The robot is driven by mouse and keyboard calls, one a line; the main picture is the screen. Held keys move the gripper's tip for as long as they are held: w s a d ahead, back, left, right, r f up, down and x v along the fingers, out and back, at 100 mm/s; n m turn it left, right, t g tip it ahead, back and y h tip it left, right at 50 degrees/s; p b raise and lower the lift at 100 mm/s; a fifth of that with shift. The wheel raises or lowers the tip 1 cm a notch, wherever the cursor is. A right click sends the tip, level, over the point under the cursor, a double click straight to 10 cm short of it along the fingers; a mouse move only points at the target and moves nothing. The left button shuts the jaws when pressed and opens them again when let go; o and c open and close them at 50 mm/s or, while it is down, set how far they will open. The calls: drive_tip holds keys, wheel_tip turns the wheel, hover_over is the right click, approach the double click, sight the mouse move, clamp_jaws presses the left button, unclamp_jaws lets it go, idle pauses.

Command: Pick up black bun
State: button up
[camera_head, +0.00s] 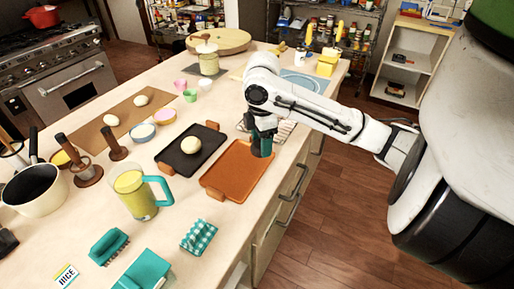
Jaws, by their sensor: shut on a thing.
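My gripper (262,145) points down at the far end of the orange tray (232,180), near the counter's right edge. It is shut on a small dark green thing, mostly hidden by the jaws, and I cannot tell what it is. No bun that is clearly black shows. A pale round bun (191,145) lies on the black tray (180,163), left of my gripper and apart from it.
A yellow-filled pitcher (138,195) with a teal handle stands in front of the black tray. A teal brush (109,246) and checkered cloth (199,237) lie at the front. A pot (38,188) stands at left. The orange tray's near half is clear.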

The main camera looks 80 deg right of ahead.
drive_tip(key=s+a+r+p, duration=0.5)
drive_tip(key=s+r, duration=0.3)
drive_tip(key=s, duration=0.2)
drive_tip(key=shift+s+a, duration=0.35)
drive_tip(key=shift+a, duration=0.05)
